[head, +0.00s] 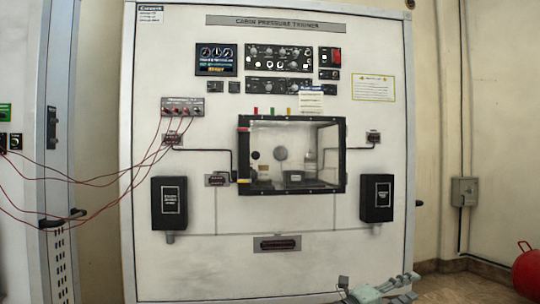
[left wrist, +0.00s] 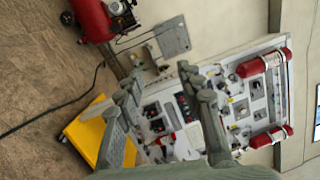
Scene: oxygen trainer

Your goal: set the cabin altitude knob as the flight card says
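A white board headed "Cabin Pressure Trainer" (head: 262,23) fills the middle of the head view. Black control panels (head: 292,65) (head: 279,88) with several small knobs sit high on it; I cannot tell which is the cabin altitude knob. A small white card (head: 311,101) hangs below them; its text is too small to read, and I cannot tell if it is the flight card.
A clear-fronted box (head: 290,155) and two black boxes (head: 170,203) (head: 377,198) project from the board. Red leads (head: 110,180) cross on the left. The left wrist view shows a red compressor (left wrist: 92,20), a yellow base (left wrist: 86,130) and red cylinders (left wrist: 265,62).

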